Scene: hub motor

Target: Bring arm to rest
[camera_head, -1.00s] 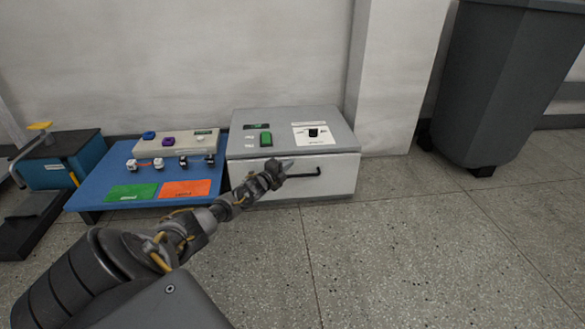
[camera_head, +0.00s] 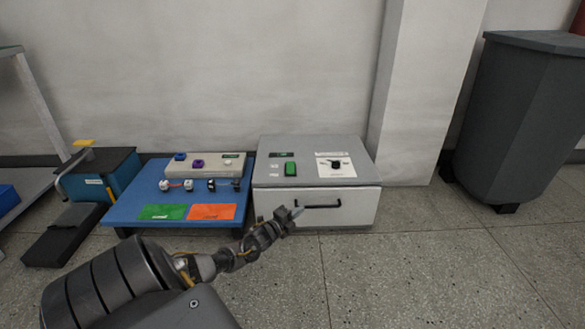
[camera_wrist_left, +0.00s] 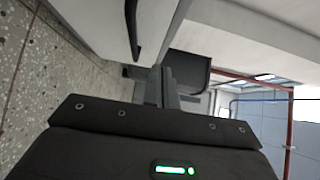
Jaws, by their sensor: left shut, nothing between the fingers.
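My left arm comes in from the lower left in the head view. Its gripper (camera_head: 290,213) is shut and empty, in front of the grey-white box (camera_head: 272,203), near the left end of the box's black drawer handle (camera_head: 320,206). I cannot tell whether it touches the box. In the left wrist view the shut fingers (camera_wrist_left: 160,88) point away from the camera, with the handle (camera_wrist_left: 132,30) at upper left. My right gripper does not show in either view.
A blue board (camera_head: 125,212) with green and orange patches stands left of the box. A blue and black device (camera_head: 112,172) is farther left. A dark grey bin (camera_head: 520,120) stands at the right. The speckled floor (camera_head: 440,265) at right front is clear.

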